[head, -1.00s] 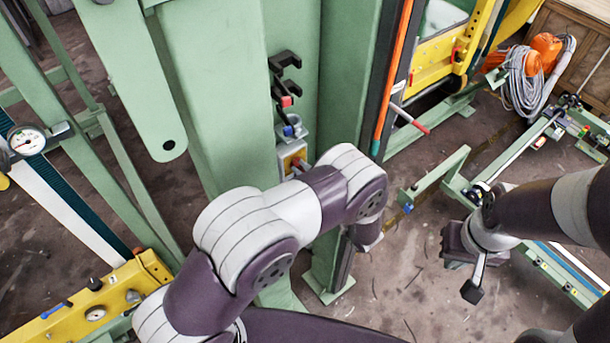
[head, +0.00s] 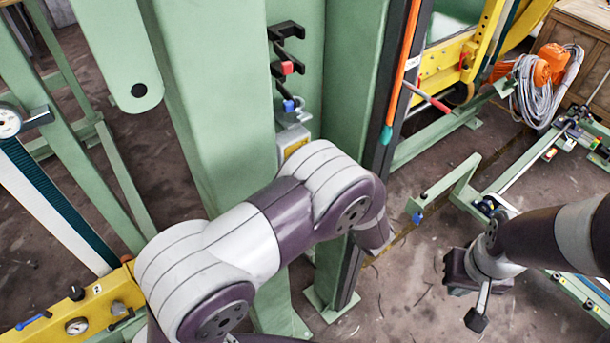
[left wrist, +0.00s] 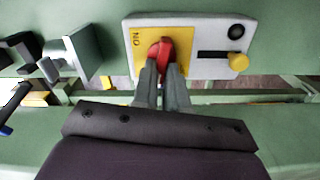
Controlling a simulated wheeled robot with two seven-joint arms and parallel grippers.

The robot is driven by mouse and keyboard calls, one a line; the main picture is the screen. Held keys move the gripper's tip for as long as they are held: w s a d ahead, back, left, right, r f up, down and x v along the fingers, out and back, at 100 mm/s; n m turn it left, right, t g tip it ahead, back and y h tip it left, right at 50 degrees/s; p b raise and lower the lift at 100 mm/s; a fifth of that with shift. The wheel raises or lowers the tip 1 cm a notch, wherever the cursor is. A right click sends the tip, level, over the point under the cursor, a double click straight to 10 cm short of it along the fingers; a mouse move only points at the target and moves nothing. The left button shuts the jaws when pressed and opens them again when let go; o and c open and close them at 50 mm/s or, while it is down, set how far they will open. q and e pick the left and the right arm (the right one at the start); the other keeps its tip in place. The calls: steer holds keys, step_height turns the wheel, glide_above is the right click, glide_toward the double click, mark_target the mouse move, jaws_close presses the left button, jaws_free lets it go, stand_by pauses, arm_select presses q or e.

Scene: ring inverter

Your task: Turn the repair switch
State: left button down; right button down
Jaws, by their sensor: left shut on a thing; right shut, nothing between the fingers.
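The repair switch is a red knob (left wrist: 165,47) on a yellow plate (left wrist: 184,66) of a light grey panel in the left wrist view. My left gripper (left wrist: 161,68) is shut on the red knob, with a finger at each side of it. In the head view, only a bit of the yellow plate (head: 296,147) shows on the green column, above my left arm. The knob and my left fingers are hidden there. My right gripper (head: 476,319) is shut and empty, above the floor at the right, far from the switch.
The grey panel (left wrist: 207,68) also carries a yellow knob (left wrist: 237,60) in a slot and a black round part (left wrist: 236,31). Black hooks (head: 287,46) stick out of the green column (head: 225,90) above the switch. Green rails (head: 525,160) lie at the right. Open floor (head: 400,280) shows between.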

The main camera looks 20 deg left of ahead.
arm_select(q)
steer(key=shift+s+f+n+b, duration=0.1)
steer(key=shift+f+n+b, duration=0.15)
steer(key=shift+n+b, duration=1.05)
steer(key=c, duration=1.2)
jaws_free()
steer(key=shift+o, duration=0.2)
steer(key=shift+s+r, duration=0.1)
steer(key=b+v, duration=0.2)
steer(key=v, duration=0.5)
steer(key=shift+s+d, duration=0.15)
steer(key=shift+d, duration=0.1)
